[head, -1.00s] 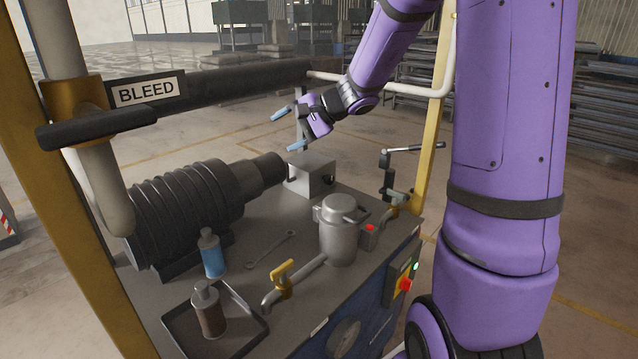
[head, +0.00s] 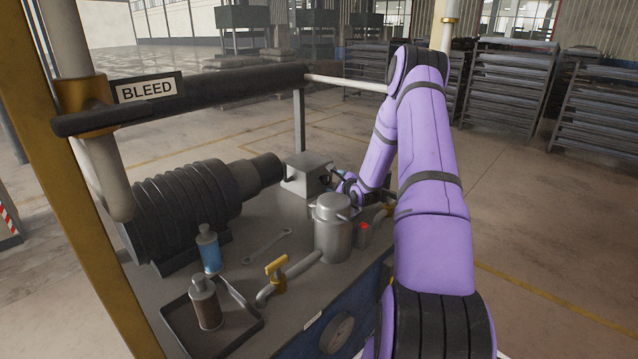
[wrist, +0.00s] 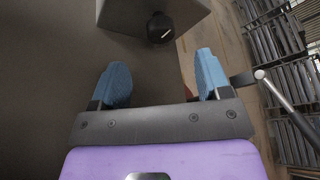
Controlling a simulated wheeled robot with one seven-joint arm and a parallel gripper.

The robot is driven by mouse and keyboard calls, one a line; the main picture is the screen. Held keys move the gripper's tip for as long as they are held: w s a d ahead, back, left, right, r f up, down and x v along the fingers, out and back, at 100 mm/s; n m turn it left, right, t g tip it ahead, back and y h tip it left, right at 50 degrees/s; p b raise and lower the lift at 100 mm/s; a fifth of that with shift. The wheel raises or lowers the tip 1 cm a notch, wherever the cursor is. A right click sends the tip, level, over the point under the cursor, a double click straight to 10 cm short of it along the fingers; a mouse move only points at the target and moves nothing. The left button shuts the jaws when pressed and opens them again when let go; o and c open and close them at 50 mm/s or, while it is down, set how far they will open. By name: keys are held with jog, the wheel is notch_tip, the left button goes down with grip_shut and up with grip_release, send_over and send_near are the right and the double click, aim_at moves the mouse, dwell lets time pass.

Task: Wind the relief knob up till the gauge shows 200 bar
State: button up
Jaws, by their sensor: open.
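A grey metal block (head: 304,172) stands on the bench beyond the silver pot. In the wrist view the block (wrist: 190,8) is at the top, with a round black knob (wrist: 160,28) on its face, probably the relief knob. My gripper (wrist: 162,72) is open, its blue fingers apart and empty. The knob lies just beyond the fingertips, roughly between their lines, and nothing touches it. In the head view my gripper (head: 337,178) is low at the block's right side, partly hidden by my arm and the pot.
The silver pot (head: 333,228) and a red button (head: 364,227) stand close in front of my wrist. A ribbed dark motor (head: 180,205), bottles, a brass-handled tap (head: 277,267) and a spanner (head: 267,245) are further left. A BLEED bar (head: 220,84) crosses above.

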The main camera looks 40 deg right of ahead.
aim_at(328, 181)
jog(key=shift+s+d+f+m, duration=0.1)
jog(key=shift+d+f+m, duration=0.3)
jog(key=shift+f, duration=0.3)
jog(key=x, duration=1)
jog(key=shift+d+f, duration=0.15)
jog(key=shift+d, duration=0.1)
jog(key=shift+w, duration=0.2)
jog(key=c, duration=0.9)
